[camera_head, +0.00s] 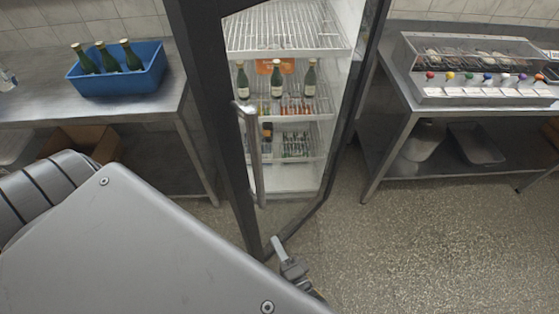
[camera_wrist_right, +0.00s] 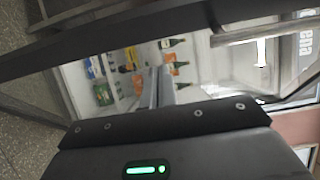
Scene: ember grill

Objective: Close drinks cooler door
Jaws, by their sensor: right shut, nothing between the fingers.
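The drinks cooler (camera_head: 290,30) stands in the middle of the head view, with lit white shelves and several bottles inside. Its dark-framed glass door (camera_head: 215,110) stands open towards me, its lower corner near the floor. A pale upright handle (camera_head: 252,155) is on the door's left edge. My right gripper (camera_head: 277,243) is shut and empty, close to the door's lower corner; I cannot tell whether it touches. In the right wrist view its fingers (camera_wrist_right: 160,88) show below the dark door frame (camera_wrist_right: 120,38), with bottles beyond. My left gripper is not in view.
A steel table with a blue bin (camera_head: 120,80) of green bottles is at the left. Another steel table (camera_head: 390,80) with a clear-covered skewer tray (camera_head: 480,70) is at the right. Speckled floor (camera_head: 430,240) is clear at lower right.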

